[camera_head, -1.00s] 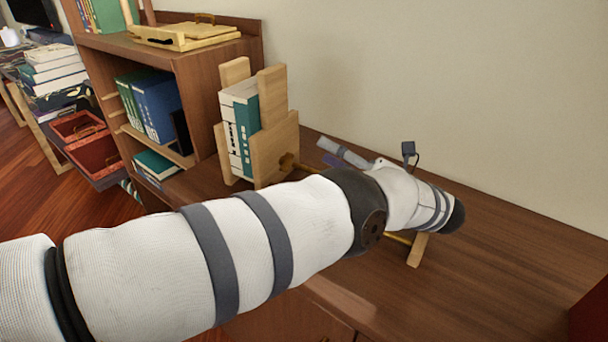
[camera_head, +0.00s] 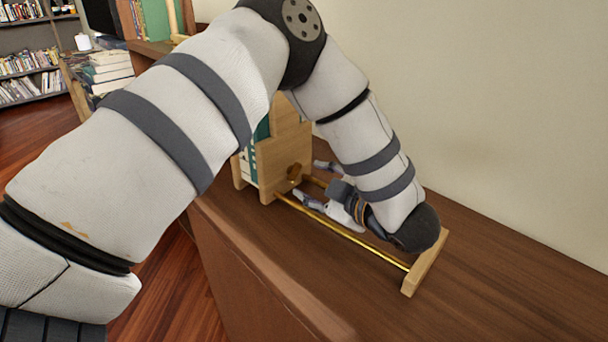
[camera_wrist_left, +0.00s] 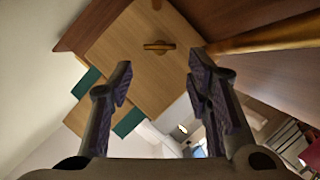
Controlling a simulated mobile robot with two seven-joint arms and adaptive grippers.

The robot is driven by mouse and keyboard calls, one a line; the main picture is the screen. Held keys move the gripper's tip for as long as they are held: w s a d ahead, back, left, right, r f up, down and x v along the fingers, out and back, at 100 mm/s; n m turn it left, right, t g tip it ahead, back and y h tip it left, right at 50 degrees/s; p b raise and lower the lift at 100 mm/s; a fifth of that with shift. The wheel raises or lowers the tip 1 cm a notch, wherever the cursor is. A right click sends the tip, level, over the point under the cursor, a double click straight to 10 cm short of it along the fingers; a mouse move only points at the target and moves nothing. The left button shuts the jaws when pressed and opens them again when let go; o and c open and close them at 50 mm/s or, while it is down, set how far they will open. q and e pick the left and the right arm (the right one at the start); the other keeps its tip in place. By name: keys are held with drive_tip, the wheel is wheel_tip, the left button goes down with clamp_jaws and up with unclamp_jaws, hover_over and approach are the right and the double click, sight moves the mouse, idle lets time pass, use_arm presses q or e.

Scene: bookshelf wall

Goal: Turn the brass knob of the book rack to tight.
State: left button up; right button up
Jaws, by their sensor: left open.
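The wooden book rack (camera_head: 268,160) stands on the brown cabinet top, with white and teal books in it. Its brass knob (camera_head: 294,172) is on the end board facing my left gripper (camera_head: 304,179). In the left wrist view, the knob (camera_wrist_left: 158,46) shows as a small bar lying across the picture on the pale board (camera_wrist_left: 135,72). My left gripper (camera_wrist_left: 158,74) is open and empty there, its fingers on either side of the knob's line and apart from it. My forearm hides part of the rack in the head view. My right gripper is not in view.
Brass rods (camera_head: 352,238) run from the rack to a wooden end foot (camera_head: 425,264), below my left wrist. A wall (camera_head: 490,110) rises behind the cabinet. The cabinet top (camera_head: 500,295) is clear at right. A book stack (camera_head: 108,68) stands at the far left.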

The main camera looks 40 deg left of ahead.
sight(298, 172)
use_arm(q)
drive_tip(key=x, duration=0.6)
drive_tip(key=shift+a, duration=0.3)
drive_tip(key=c, duration=0.9)
drive_tip(key=shift+o, duration=0.2)
drive_tip(key=shift+w+r+m+g+p, duration=0.15)
drive_tip(key=shift+m+g+p, duration=0.25)
drive_tip(key=shift+m, duration=0.5)
drive_tip(key=m+g, duration=0.2)
drive_tip(key=shift+w+m+h, duration=0.2)
drive_tip(key=shift+m+h, duration=0.1)
drive_tip(key=shift+m, duration=0.1)
drive_tip(key=shift+w+m+g+b, duration=0.1)
drive_tip(key=shift+m+g+b, duration=0.3)
drive_tip(key=shift+m+g, duration=0.3)
